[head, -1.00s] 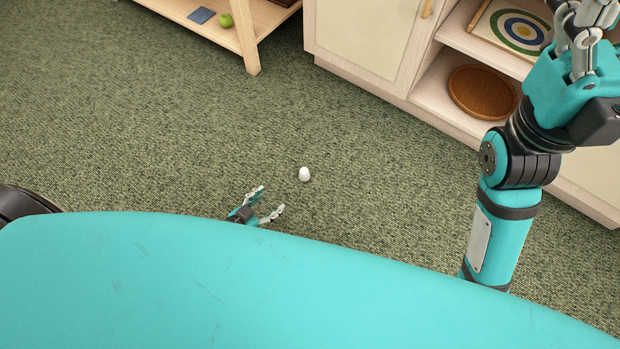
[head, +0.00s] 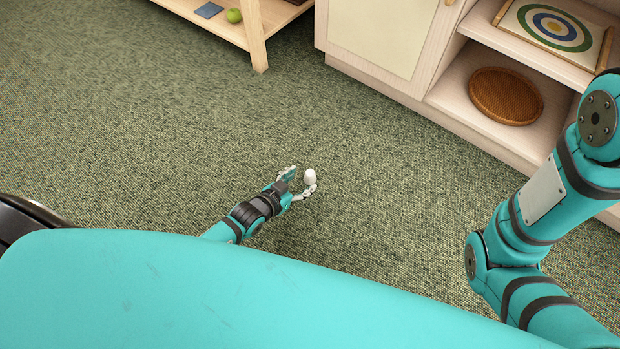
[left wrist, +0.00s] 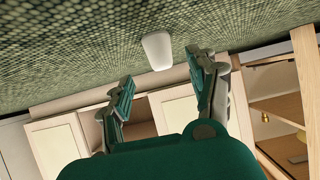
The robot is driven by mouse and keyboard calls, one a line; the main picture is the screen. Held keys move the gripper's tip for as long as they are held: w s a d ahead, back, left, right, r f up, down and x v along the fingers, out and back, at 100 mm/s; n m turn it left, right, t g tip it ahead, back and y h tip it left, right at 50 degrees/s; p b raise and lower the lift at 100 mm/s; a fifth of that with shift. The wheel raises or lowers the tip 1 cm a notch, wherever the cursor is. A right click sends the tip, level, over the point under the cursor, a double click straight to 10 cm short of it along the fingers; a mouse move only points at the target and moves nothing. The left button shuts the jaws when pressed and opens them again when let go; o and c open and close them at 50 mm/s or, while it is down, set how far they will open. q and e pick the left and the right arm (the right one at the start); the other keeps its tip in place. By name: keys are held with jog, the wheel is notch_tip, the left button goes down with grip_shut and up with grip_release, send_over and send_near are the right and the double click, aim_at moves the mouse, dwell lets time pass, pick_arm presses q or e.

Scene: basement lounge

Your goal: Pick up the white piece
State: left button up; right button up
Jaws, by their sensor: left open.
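The white piece (head: 310,177) is a small rounded object on the green carpet, near the middle of the head view. It also shows in the left wrist view (left wrist: 157,50), just beyond and between the fingertips. My left gripper (head: 301,180) is open and empty, low over the carpet, with its fingers pointing at the piece. The lower finger overlaps the piece's base in the head view; I cannot tell whether it touches. My right gripper is out of view; only its arm shows at the right.
A pale cabinet (head: 375,40) stands behind, with an open shelf holding a brown woven round item (head: 506,96) and a target board (head: 552,30). A wooden shelf unit (head: 257,42) at the top holds a green ball (head: 234,16) and a blue square (head: 208,10). The carpet around the piece is clear.

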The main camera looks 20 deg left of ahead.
aim_at(308, 175)
pick_arm(q)
jog(key=b+x, duration=0.3)
jog(key=x, duration=0.1)
jog(key=shift+w+b, duration=0.3)
jog(key=shift+w, duration=0.05)
jog(key=shift+r, duration=0.1)
jog(key=c, duration=1)
